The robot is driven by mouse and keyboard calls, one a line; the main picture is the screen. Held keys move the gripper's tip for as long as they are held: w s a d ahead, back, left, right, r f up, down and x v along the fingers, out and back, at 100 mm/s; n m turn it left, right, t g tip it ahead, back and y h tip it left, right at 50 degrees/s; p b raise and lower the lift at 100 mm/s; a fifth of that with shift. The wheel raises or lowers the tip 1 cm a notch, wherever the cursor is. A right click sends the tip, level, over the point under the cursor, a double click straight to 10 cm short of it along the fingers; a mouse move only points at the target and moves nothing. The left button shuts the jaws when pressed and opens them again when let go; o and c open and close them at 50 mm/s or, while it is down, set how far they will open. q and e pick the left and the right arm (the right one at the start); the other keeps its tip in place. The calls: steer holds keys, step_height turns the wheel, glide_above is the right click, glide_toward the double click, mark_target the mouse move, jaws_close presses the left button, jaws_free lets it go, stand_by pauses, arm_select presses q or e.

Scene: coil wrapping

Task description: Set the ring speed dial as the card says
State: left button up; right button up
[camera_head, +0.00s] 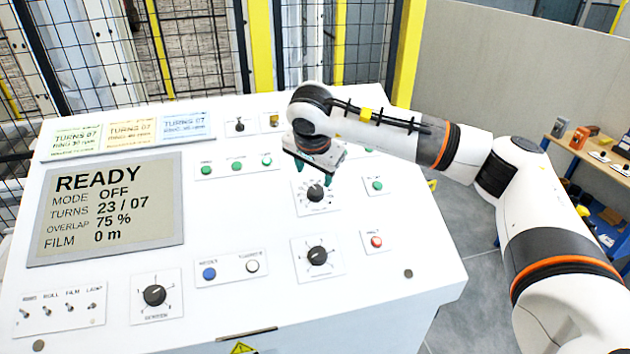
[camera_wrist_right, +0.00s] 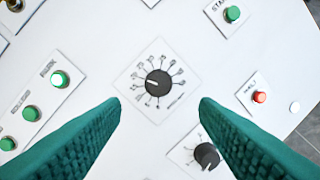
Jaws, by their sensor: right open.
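A black dial (camera_head: 315,193) on a white plate with marks around it sits on the sloped panel, below my right gripper (camera_head: 313,172). In the right wrist view the dial (camera_wrist_right: 158,83) lies just beyond and between the two green fingertips (camera_wrist_right: 160,104). Its pointer line points left. The gripper is open and empty, apart from the dial. The dial's label is too small to read. Three cards, green (camera_head: 76,141), orange (camera_head: 132,134) and blue (camera_head: 186,127), stand at the panel's top left. Each shows TURNS 07 and a smaller line with a ring value, too blurred to read surely.
A second dial (camera_head: 317,256) sits below, a third (camera_head: 154,295) at lower left. Green buttons (camera_head: 236,166), a red button (camera_head: 376,241) and toggle switches (camera_head: 68,307) surround them. The screen (camera_head: 110,208) reads READY, MODE OFF. Fencing stands behind the panel.

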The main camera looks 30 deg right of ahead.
mark_target(316, 190)
steer(key=p+x, duration=0.1)
steer(key=x, duration=0.3)
steer(key=shift+w+d, duration=0.15)
steer(key=shift+d, duration=0.1)
steer(key=p+x, duration=0.1)
steer(key=x, duration=0.2)
steer(key=shift+w+f+p, duration=0.2)
steer(key=shift+f+p, duration=0.05)
steer(key=shift+p, duration=0.05)
steer(key=shift+f, duration=0.2)
steer(key=shift+w+d+f, duration=0.1)
steer(key=shift+f, duration=0.1)
steer(key=shift+c, duration=0.3)
arm_select(q)
steer(key=r, duration=0.2)
steer(key=w+r, duration=0.1)
steer(key=shift+d+r, duration=0.2)
steer(key=shift+d, duration=0.15)
arm_select(e)
steer(key=c, duration=0.9)
